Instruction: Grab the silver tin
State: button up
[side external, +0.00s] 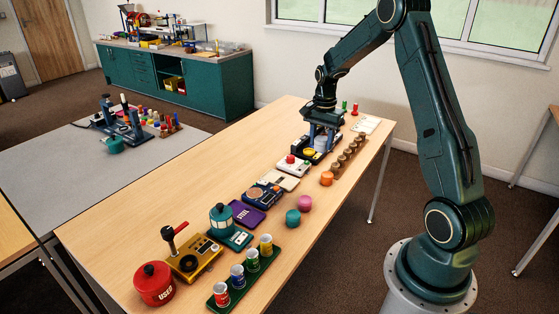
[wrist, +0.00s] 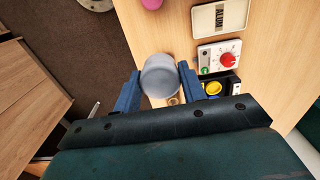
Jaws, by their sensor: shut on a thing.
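The silver tin (wrist: 159,72) is a plain grey cylinder, seen from above in the wrist view. My gripper (wrist: 158,84) has its blue fingers on either side of the tin and is shut on it. In the side external view my gripper (side external: 322,132) points down at the far part of the wooden table, by the yellow-and-black device.
A white box with a red knob (wrist: 220,58) and a plate marked "ALUMI" (wrist: 220,18) lie right of the tin. A wooden rack (side external: 345,160) stands beside my gripper. Orange (side external: 326,178), pink (side external: 305,203) and teal (side external: 293,217) pieces sit along the table's right side.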

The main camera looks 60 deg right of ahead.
jog(key=shift+r, duration=0.65)
